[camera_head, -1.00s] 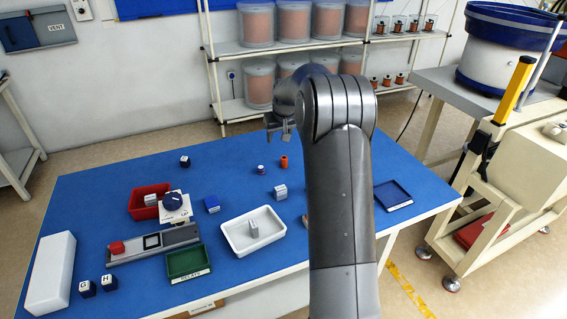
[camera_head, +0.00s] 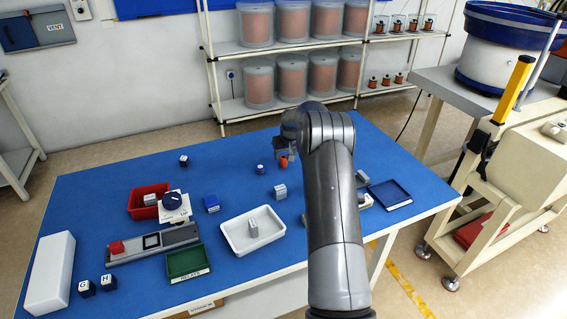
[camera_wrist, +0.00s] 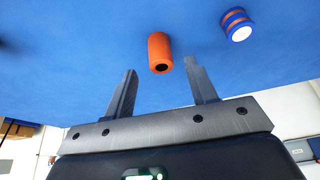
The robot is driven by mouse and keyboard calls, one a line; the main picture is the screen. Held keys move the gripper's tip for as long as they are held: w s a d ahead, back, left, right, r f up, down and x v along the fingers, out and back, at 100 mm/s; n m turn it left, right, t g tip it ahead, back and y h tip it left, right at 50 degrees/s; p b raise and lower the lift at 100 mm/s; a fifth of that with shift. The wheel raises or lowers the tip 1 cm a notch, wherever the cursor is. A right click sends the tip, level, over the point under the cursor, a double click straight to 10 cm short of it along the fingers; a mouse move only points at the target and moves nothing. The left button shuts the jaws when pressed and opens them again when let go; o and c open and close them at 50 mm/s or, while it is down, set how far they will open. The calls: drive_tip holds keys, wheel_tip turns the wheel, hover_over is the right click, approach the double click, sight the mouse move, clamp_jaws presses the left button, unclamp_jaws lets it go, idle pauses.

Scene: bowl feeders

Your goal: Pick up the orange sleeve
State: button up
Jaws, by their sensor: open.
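The orange sleeve (camera_wrist: 159,52) is a small hollow cylinder on the blue table. In the wrist view it lies ahead of and between the two open fingers, apart from both. My gripper (camera_wrist: 160,85) is open and empty. In the head view the sleeve (camera_head: 284,161) shows just left of my gripper (camera_head: 287,150), which is low over the table and partly hides it.
A blue and orange banded cylinder (camera_wrist: 238,24) stands near the sleeve; it also shows in the head view (camera_head: 260,169). A grey block (camera_head: 280,191), a white tray (camera_head: 228,240) and a dark blue tray (camera_head: 390,194) lie nearer the front.

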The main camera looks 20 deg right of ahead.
sight(284, 158)
drive_tip(key=shift+x, duration=2.35)
drive_tip(key=shift+s+a, duration=0.1)
drive_tip(key=shift+c, duration=0.4)
drive_tip(key=c, duration=1)
